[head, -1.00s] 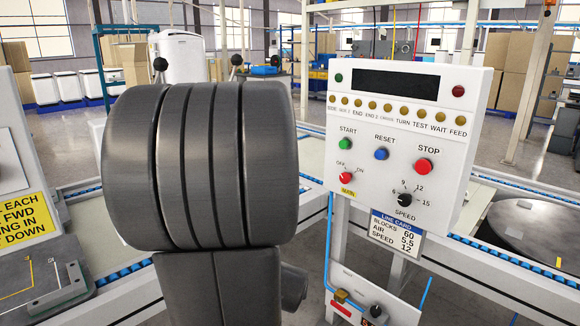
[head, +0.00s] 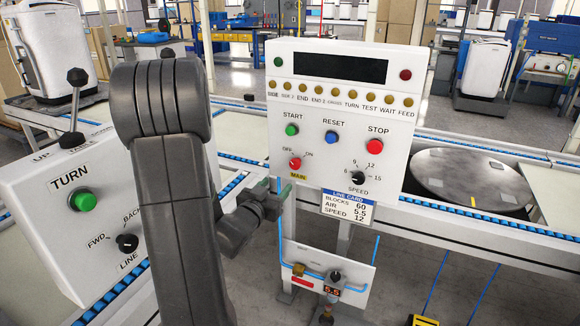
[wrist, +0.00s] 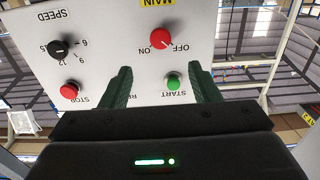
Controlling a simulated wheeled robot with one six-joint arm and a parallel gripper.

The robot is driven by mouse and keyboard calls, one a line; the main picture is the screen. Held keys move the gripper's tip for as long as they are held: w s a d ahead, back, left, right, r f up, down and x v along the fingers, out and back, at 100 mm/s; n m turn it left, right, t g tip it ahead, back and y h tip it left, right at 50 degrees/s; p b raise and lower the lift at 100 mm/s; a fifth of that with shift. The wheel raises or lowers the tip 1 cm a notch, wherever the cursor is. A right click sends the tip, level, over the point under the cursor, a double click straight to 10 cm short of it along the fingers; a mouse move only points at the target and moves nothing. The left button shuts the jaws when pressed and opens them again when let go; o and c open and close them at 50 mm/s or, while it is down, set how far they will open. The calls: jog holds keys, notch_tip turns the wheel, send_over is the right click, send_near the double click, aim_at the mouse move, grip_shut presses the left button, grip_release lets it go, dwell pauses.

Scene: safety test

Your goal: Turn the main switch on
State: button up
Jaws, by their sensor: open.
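The main switch (head: 295,163) is a red knob on the lower left of the white control panel (head: 240,150), between the OFF and ON labels and above a yellow MAIN tag. Its pale mark seems to point toward OFF. In the wrist view, where the panel appears upside down, the switch (wrist: 162,38) lies beyond the fingertips and roughly centred between them. My gripper (head: 275,187) is open and empty, just below and left of the switch in the head view. Its two dark green fingers also show in the wrist view (wrist: 159,70), apart from the knob.
The green START (head: 292,129), blue RESET (head: 331,138) and red STOP (head: 375,146) buttons and the black SPEED knob (head: 358,178) share the panel. A TURN box (head: 60,240) stands at left. A line card (head: 348,204) and lower valve plate (head: 330,265) hang below.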

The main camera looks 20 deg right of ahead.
aim_at(294, 166)
jog(key=x, duration=1.1)
jog(key=shift+w+d, duration=0.3)
jog(key=c, duration=1)
